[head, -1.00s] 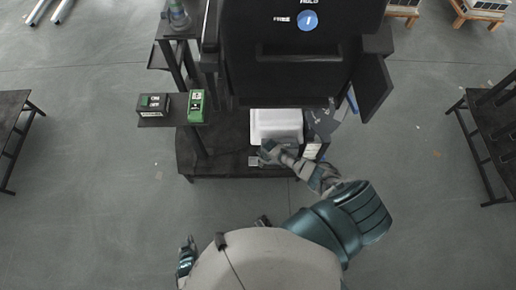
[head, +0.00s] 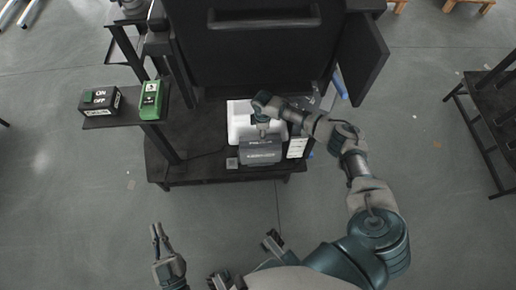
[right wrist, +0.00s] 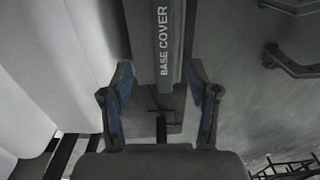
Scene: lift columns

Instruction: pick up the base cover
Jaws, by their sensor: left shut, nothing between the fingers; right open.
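The base cover (head: 261,152) is a dark grey piece on the low black shelf in the head view. Its side lettered BASE COVER (right wrist: 163,40) faces me in the right wrist view. My right gripper (head: 262,131) is above its back edge, beside the white container. In the right wrist view the fingers of the right gripper (right wrist: 161,85) are spread on either side of the base cover's narrow lettered part. I cannot tell whether they touch it. My left gripper (head: 159,237) is shut and empty at the lower left, away from the shelf.
A white container (head: 237,110) stands directly behind and left of the base cover. A white labelled item (head: 297,147) stands to its right. A black ON/OFF box (head: 101,100) and a green box (head: 151,99) sit on a side shelf. The floor in front is clear.

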